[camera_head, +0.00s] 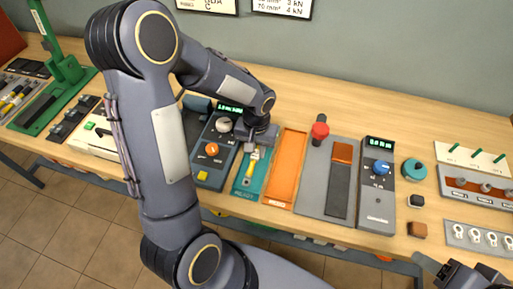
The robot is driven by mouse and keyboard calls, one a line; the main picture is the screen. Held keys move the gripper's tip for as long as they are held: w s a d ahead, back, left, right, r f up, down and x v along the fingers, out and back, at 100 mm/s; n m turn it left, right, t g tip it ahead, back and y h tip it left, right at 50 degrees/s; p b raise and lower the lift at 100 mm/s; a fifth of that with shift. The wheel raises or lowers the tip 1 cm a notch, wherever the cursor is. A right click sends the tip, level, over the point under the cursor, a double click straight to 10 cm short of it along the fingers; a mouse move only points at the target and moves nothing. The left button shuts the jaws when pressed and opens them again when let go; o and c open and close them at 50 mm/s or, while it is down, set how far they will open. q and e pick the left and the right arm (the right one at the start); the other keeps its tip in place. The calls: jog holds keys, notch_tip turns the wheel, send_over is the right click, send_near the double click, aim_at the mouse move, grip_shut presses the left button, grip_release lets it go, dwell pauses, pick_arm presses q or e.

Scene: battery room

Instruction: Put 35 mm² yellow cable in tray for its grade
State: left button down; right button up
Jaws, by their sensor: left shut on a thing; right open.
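My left gripper (256,148) points down over the far half of a teal tray (242,207) in the middle of the bench. It is shut on the yellow cable (252,162), whose short yellow part shows just below the fingers. A pale, metallic-looking piece hangs below it over the tray. I cannot tell whether the cable touches the tray floor. An orange tray (287,167) lies just right of the teal one and looks empty. My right gripper (450,272) is open at the bottom right corner, partly cut off by the frame.
Blue-grey meter boxes (213,157) and (378,185) flank the trays. A grey fixture with a red knob (320,128) stands right of the orange tray. A green press (62,70) is at far left.

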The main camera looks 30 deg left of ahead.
pick_arm(q)
jog(key=shift+f+b, duration=0.65)
jog(key=shift+b, duration=0.05)
jog(key=c, duration=1.3)
grip_release()
jog(key=shift+o, duration=0.2)
jog(key=shift+r, duration=0.15)
